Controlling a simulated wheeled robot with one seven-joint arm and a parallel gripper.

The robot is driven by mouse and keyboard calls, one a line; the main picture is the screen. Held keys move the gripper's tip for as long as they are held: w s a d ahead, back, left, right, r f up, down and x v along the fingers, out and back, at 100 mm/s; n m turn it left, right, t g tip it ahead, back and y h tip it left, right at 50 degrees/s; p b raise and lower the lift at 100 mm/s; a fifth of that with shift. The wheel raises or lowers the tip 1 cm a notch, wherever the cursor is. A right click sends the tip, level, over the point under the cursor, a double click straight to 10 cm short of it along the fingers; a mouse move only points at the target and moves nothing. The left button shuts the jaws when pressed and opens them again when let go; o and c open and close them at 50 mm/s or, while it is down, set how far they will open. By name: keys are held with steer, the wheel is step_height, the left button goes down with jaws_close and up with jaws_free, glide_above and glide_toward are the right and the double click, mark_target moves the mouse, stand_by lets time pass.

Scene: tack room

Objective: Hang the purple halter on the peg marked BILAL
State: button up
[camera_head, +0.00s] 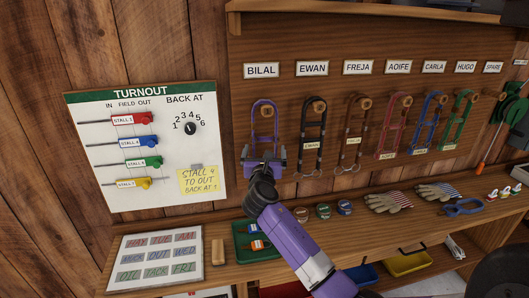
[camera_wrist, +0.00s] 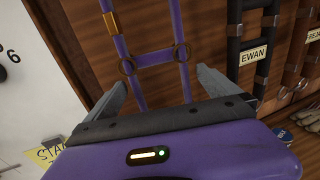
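The purple halter (camera_head: 254,118) is upright against the rack board under the BILAL label (camera_head: 262,71). Its top loop arches over the wooden peg (camera_head: 266,111) there, and its lower part is hidden by my gripper. My gripper (camera_head: 264,158) is in front of the halter's lower half. In the wrist view, the halter (camera_wrist: 158,57) shows two side straps, a cross strap and dark rings. The fingers of my gripper (camera_wrist: 172,90) are spread apart, with the lower halter straps between or just behind them. I cannot tell whether they touch it.
A black halter (camera_head: 312,135) hangs under EWAN, close on the right, with more halters beyond. The TURNOUT board (camera_head: 148,150) is on the left. The shelf below holds a brush (camera_head: 218,252), a green tray (camera_head: 240,256), round tins (camera_head: 323,211) and gloves (camera_head: 388,201).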

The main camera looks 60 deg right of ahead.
steer(key=shift+f, duration=0.1)
steer(key=v, duration=0.8)
steer(key=shift+b, duration=0.45)
steer(key=shift+d, duration=0.1)
